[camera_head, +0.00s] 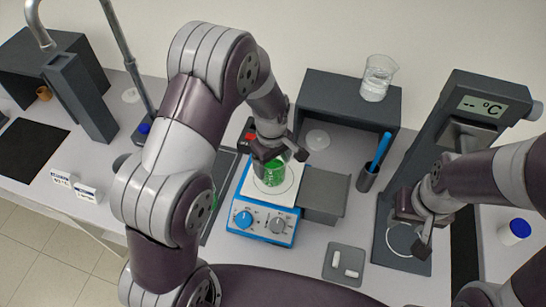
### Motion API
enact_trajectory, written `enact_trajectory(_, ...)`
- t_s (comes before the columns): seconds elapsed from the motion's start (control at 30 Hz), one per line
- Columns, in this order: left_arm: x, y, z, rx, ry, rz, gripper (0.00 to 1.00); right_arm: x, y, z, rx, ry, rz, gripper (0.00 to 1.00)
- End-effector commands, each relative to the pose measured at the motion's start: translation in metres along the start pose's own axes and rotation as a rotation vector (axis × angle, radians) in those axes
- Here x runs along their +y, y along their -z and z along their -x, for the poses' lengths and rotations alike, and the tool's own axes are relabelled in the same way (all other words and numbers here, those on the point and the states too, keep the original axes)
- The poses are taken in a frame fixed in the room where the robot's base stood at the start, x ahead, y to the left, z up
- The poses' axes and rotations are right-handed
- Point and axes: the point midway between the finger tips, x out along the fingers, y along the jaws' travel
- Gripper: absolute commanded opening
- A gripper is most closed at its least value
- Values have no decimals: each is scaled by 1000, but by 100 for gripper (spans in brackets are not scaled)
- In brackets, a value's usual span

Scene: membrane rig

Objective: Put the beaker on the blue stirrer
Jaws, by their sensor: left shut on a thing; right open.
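The blue stirrer (264,228) has a pale top plate and two knobs on its front. A glass beaker with green contents (271,176) is over its top plate, upright as far as I can see. My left gripper (279,156) is shut on this beaker from above and behind, hiding its upper part. I cannot tell whether the beaker's base touches the plate. My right gripper (424,229) is open and empty at the right, in front of the grey stand with the display.
A clear beaker (376,80) stands on a dark shelf box (345,96) behind. A holder with a blue stick (369,176), a grey tray with white bars (344,263) and a blue-capped jar (514,231) are to the right. A display stand (482,104) rises beside my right arm.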

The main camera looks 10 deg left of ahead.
Motion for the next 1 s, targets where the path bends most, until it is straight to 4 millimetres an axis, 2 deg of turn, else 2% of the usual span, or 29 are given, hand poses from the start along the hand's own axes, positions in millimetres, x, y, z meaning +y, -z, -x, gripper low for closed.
enact_trajectory(0.3,1,0,-4,1,-2,0,40,0,0,-4,0,0,0,43)
enact_trajectory(0.33,1,0,-4,1,-2,0,86,0,0,-3,-1,0,0,43)
enact_trajectory(0.37,0,0,-3,1,-2,0,96,0,0,-2,-1,0,0,43)
enact_trajectory(0.4,0,0,-3,1,-2,0,100,0,0,-2,0,0,0,43)
enact_trajectory(0.67,1,0,3,1,-2,0,100,0,0,1,0,0,0,43)
enact_trajectory(0.73,2,0,8,3,-5,0,100,0,-1,-6,0,0,0,43)
enact_trajectory(1.0,2,0,78,5,-8,0,100,0,-3,-28,-1,0,0,43)
